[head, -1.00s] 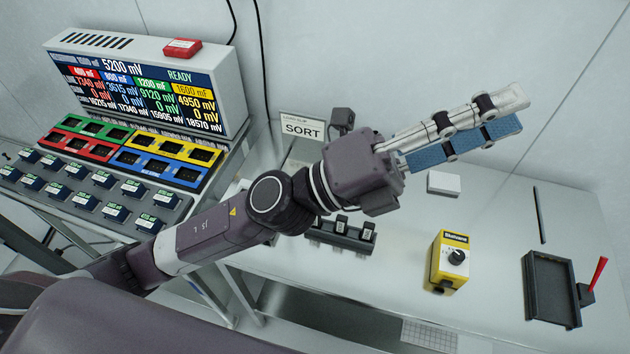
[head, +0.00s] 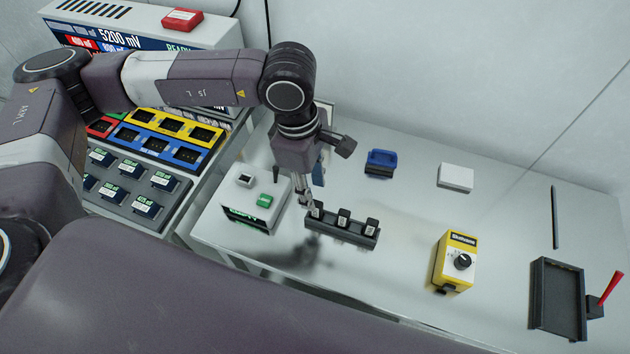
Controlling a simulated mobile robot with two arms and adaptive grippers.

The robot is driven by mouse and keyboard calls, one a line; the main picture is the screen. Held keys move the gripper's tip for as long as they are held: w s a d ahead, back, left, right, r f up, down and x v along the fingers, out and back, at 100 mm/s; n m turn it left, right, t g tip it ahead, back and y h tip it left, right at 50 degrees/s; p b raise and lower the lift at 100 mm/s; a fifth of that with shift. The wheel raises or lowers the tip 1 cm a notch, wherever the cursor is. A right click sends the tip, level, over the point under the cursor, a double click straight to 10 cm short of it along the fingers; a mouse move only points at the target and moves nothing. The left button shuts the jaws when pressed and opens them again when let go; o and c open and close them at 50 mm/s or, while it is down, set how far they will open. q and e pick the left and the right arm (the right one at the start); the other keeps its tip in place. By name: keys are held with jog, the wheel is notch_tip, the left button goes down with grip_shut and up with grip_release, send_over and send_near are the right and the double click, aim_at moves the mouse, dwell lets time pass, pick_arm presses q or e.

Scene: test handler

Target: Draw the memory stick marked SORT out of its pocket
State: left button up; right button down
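A black holder (head: 357,238) on the white table carries three upright dark sticks with pale labels: a left one (head: 315,212), a middle one (head: 344,217) and a right one (head: 371,227). Their markings are too small to read, so I cannot tell which is SORT. My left gripper (head: 307,203) points down, with its fingertips at the left end of the holder, by the left stick. One finger overlaps the other and the stick is partly covered, so contact and opening are unclear. My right gripper is not in view.
A blue item (head: 380,162), a white block (head: 456,177), a yellow box (head: 455,262) and a black tray (head: 557,300) stand to the right. Clear table lies between them.

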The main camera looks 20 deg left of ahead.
aim_at(316, 203)
pick_arm(q)
jog(key=f, duration=0.2)
jog(key=f+p, duration=0.1)
jog(key=f, duration=0.1)
jog(key=d+f+p, duration=0.1)
jog(key=f, duration=0.1)
jog(key=shift+f, duration=0.65)
jog(key=shift+c, duration=0.6)
grip_shut()
